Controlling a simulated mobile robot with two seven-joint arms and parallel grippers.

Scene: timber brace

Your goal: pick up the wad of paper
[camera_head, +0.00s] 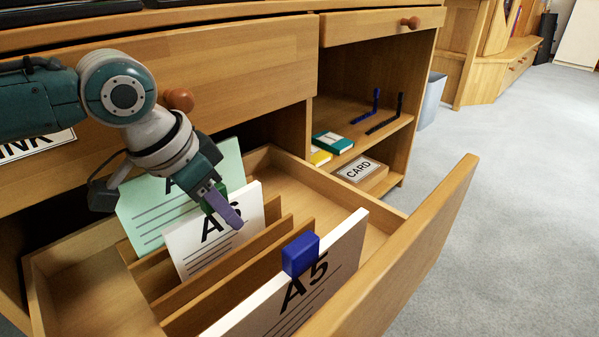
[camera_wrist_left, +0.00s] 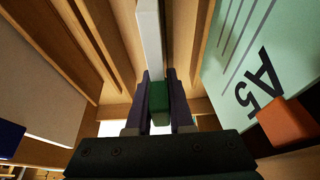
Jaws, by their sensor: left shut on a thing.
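A white wad of paper marked A6 (camera_head: 207,243) with a green tab stands upright among the dividers in the open drawer. My left gripper (camera_head: 222,203) comes down from above, its purple fingers shut on the green tab at the pad's top edge. In the left wrist view the fingers (camera_wrist_left: 158,98) close on both sides of the green tab (camera_wrist_left: 158,93), and the white pad (camera_wrist_left: 150,40) shows edge-on. Its lower edge is partly hidden by a divider, so I cannot tell whether it touches the drawer floor. My right gripper is not in view.
A mint green pad (camera_head: 150,218) stands behind, with an orange tab (camera_wrist_left: 287,122). A white A5 pad (camera_head: 335,270) with a blue tab (camera_head: 300,254) stands in front. Wooden dividers (camera_head: 225,275) run between them.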

